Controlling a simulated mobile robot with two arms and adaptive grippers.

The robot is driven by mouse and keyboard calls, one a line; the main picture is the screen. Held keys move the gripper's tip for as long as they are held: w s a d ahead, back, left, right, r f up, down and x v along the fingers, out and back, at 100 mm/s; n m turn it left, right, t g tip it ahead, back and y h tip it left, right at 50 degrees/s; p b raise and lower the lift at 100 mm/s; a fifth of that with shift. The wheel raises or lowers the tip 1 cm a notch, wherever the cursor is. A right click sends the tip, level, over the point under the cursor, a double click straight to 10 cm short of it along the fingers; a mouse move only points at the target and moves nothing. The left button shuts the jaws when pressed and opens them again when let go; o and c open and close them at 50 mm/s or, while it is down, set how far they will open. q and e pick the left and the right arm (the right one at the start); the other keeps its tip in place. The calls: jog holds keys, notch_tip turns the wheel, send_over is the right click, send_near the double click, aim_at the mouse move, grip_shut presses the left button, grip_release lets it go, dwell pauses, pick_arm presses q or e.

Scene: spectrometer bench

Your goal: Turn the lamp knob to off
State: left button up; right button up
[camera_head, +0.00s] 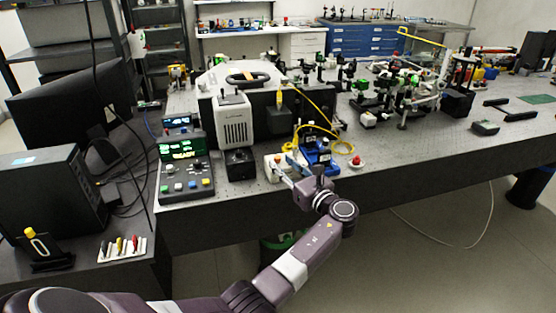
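My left gripper (283,162) reaches over the front edge of the bench from below. Its two pale fingers stand apart and point up and left at a small white box (270,169) with a reddish spot on it. The fingers cover part of this box, and I cannot tell whether they touch it. A white lamp-like housing with a vented front (234,126) stands behind and left of the gripper. A small black box (240,164) sits in front of that housing. The lamp knob and its setting are too small to make out. My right gripper is out of view.
A control unit with a green display (183,147) and coloured buttons stands left of the black box. A blue device (319,154) and yellow cable are just right of the gripper. A red button on a white base (357,162) is near the edge.

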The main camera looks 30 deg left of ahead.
pick_arm(q)
jog(key=v, duration=0.8)
jog(key=shift+d, duration=0.2)
jog(key=shift+r, duration=0.1)
